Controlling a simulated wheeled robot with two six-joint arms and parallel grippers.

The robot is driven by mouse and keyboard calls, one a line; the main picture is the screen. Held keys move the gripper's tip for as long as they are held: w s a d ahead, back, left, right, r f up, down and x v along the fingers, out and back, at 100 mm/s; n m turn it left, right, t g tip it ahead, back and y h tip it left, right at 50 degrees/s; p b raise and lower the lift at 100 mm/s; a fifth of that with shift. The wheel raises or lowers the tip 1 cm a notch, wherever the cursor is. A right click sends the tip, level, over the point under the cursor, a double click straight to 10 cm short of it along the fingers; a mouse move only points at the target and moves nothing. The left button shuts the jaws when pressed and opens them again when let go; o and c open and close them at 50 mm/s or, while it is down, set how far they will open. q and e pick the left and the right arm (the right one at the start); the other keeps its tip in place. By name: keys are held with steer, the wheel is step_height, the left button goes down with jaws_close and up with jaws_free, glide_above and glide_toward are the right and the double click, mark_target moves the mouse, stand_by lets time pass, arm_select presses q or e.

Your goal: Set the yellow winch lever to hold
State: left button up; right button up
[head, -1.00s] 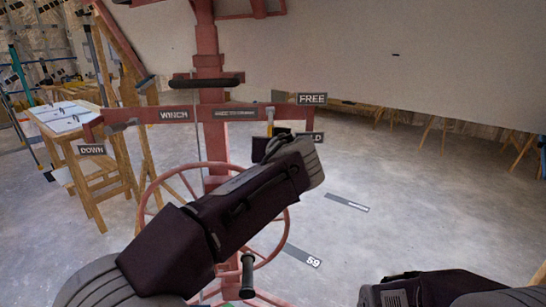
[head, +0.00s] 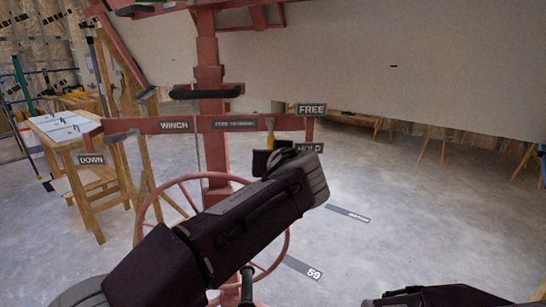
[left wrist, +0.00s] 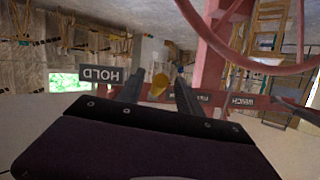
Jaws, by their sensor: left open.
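The yellow winch lever (head: 270,142) shows as a small yellow piece at the red crossbar, left of the HOLD sign (head: 310,148) and below and left of the FREE sign (head: 312,109). My left gripper (head: 268,160) is at the lever's lower end and partly hides it. In the left wrist view, the yellow lever (left wrist: 160,82) shows between the two open fingers (left wrist: 157,92), with the HOLD sign (left wrist: 100,75) upside down beside them. I cannot tell whether the fingers touch the lever. My right arm shows at the bottom right; its gripper is not seen.
The red winch post (head: 210,75) carries a crossbar with WINCH (head: 174,125) and DOWN (head: 91,159) signs. A red wheel (head: 160,190) stands below, behind my left arm. A wooden table (head: 60,130) is at the left. The floor at the right is largely clear.

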arm_select(q)
steer(key=v, duration=0.7)
steer(key=shift+s, duration=0.2)
steer(key=shift+f, duration=0.15)
steer(key=s+a+f+m+g, duration=0.15)
steer(key=a+f+g, duration=0.35)
steer(key=f, duration=0.8)
steer(key=s+a+f+m+g, duration=0.1)
steer(key=s+a+f+g, duration=0.15)
steer(key=a+f, duration=0.8)
steer(key=s+a+f+n+g+h, duration=0.1)
steer(key=s+a+f+g, duration=0.15)
steer(key=s+f, duration=0.55)
steer(key=s+a+f+n+g+h, duration=0.1)
steer(key=s+f+g, duration=0.2)
steer(key=s+f, duration=0.5)
step_height(320, 180, up, 31)
steer(key=w+p, duration=0.1)
steer(key=p, duration=3.3)
steer(key=shift+w+r, duration=0.15)
steer(key=shift+r, duration=0.05)
